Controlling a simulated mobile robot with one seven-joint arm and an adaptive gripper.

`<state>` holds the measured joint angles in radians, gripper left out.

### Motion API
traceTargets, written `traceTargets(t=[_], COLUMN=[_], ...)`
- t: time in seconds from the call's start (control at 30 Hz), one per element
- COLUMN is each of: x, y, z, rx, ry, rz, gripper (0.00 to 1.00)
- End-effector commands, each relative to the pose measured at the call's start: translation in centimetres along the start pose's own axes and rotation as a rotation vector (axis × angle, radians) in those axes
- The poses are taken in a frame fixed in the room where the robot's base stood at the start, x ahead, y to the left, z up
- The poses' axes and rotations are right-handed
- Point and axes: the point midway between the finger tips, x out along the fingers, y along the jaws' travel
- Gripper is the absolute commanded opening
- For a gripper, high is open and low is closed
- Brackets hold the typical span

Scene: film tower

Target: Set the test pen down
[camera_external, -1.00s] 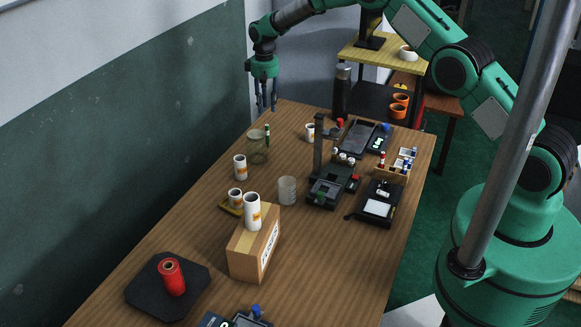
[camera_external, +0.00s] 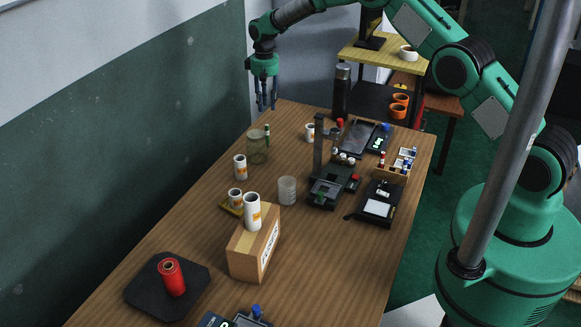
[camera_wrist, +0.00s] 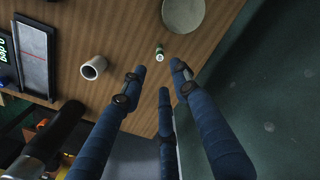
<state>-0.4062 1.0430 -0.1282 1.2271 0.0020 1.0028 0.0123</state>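A slim green and white piece, which looks like the test pen (camera_external: 267,131), stands upright on the far part of the table beside a clear jar (camera_external: 257,153). The wrist view shows it from above as a small green and white end (camera_wrist: 159,53). My gripper (camera_external: 266,106) hangs above the far left edge of the table, apart from the pen. Its blue fingers are spread with nothing visible between their tips, as the wrist view of the gripper (camera_wrist: 160,78) shows.
A white cup (camera_external: 310,132) and a dark bottle (camera_external: 341,92) stand to the right of the gripper. A black tray (camera_external: 358,138), a dark stand device (camera_external: 327,187) and a small rack (camera_external: 393,171) fill the right side. A cardboard box (camera_external: 250,253) stands nearer.

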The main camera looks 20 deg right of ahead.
Motion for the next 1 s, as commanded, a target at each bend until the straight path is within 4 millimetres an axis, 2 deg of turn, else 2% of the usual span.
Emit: traceTargets(t=[0.17, 0.37, 0.67, 1.0], x=[-0.9, -4.5, -13.4, -22.9], y=[0.3, 1.6, 5.0, 8.7], z=[0.2, 1.1, 4.7, 10.9], rx=[0.003, 0.017, 0.054, 0.1], ry=[0.005, 0.023, 0.07, 0.128], rz=[0.0, 0.0, 0.001, 0.005], gripper=[0.3, 0.3, 0.3, 0.3])
